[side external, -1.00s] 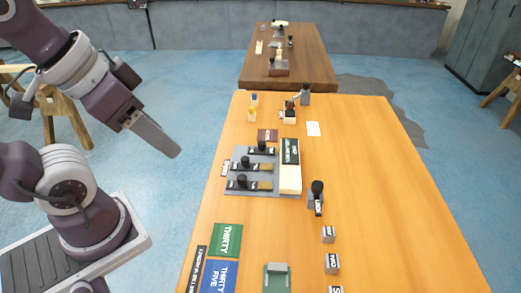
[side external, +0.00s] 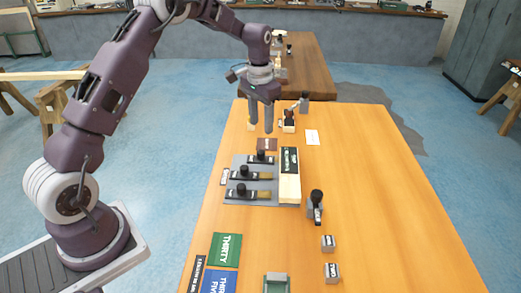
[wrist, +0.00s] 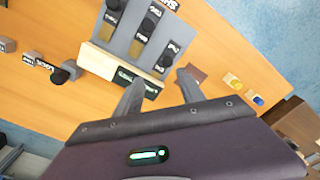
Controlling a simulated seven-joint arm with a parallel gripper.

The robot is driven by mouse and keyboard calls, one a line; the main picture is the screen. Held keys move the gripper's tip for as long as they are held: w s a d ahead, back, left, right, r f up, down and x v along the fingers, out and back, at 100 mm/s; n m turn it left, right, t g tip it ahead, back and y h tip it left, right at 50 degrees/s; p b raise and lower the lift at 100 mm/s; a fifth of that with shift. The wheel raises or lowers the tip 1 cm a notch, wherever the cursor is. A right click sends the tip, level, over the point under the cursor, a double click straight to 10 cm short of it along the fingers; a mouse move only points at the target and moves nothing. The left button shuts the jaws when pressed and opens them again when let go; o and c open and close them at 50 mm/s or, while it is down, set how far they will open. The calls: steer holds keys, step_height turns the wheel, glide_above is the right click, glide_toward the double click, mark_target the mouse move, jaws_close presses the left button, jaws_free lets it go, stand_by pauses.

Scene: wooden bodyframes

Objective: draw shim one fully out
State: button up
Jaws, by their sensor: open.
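Three dark shims with black knobs lie side by side on a grey plate (side external: 233,197). They are the far shim (side external: 261,156), the middle shim (side external: 244,173) and the near shim (side external: 241,190); I cannot read which is one. Tan strips show at their right ends, towards a cream block (side external: 290,190) with a dark label. The shims also show in the wrist view: near (wrist: 114,5), middle (wrist: 147,25), far (wrist: 170,50). My gripper (side external: 261,118) is open and empty, pointing down above the table beyond the plate. Its fingers (wrist: 160,85) show apart in the wrist view.
A brown sign (side external: 267,144) lies just beyond the plate. A grey block with a black-knobbed piece (side external: 316,205) stands to the right. Small yellow and blue pieces (wrist: 245,90) are near the gripper. Green and blue cards (side external: 226,249) lie in front.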

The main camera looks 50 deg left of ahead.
glide_above(260, 152)
steer(key=shift+g, duration=0.3)
step_height(260, 152, down, 5)
steer(key=shift+w+f, duration=0.1)
step_height(260, 152, down, 7)
steer(key=shift+f, duration=0.1)
jaws_close()
stand_by(0.9)
